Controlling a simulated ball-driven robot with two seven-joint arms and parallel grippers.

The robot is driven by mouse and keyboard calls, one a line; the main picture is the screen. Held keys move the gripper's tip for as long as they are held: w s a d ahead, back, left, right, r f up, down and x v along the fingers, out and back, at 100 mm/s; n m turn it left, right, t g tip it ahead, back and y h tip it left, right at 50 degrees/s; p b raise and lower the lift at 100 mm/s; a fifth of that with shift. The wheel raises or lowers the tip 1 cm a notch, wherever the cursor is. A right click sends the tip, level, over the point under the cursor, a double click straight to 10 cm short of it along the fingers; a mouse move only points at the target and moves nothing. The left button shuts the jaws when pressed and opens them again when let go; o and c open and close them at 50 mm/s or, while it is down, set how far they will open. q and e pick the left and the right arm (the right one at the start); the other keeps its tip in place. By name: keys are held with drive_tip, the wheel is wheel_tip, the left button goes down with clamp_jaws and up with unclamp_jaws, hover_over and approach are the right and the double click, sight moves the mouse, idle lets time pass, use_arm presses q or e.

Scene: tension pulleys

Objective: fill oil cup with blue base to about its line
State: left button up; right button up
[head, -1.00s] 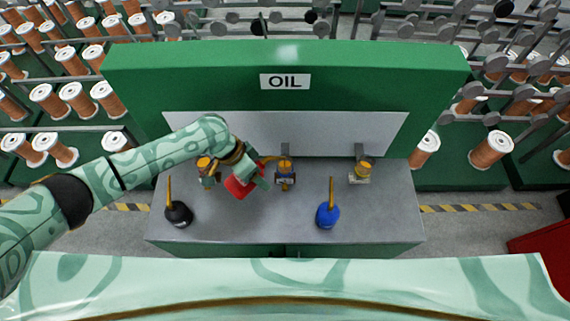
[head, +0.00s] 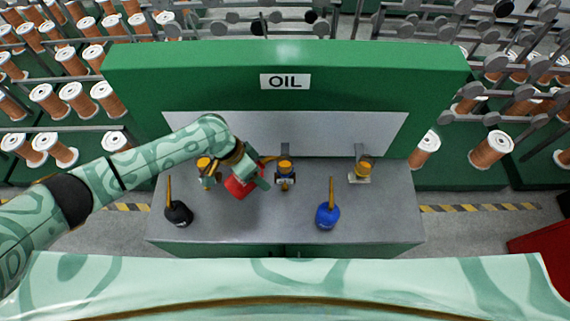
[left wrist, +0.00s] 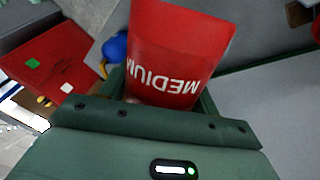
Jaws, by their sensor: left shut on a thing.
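The oil cup with blue base (head: 285,179) stands at the middle back of the grey bench, with an orange top; its fill level is too small to read. My left gripper (head: 250,176) is shut on a red oil can (head: 238,188), just left of that cup. The can is tilted, and its thin orange spout (head: 268,159) points right towards the cup's top. Whether the tip is over the cup or oil flows, I cannot tell. In the left wrist view the red can (left wrist: 178,45) reads MEDIUM, between the fingers (left wrist: 160,98). My right gripper is not in view.
Other orange-topped cups stand at left (head: 205,167) and right (head: 362,170). A black can (head: 178,214) and a blue can (head: 327,216) with upright spouts stand near the bench's front. A green panel marked OIL (head: 285,60) rises behind. The front middle of the grey bench (head: 265,225) is clear.

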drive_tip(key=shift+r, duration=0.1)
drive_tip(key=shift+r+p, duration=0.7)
drive_tip(key=shift+p, duration=0.1)
idle(7.1)
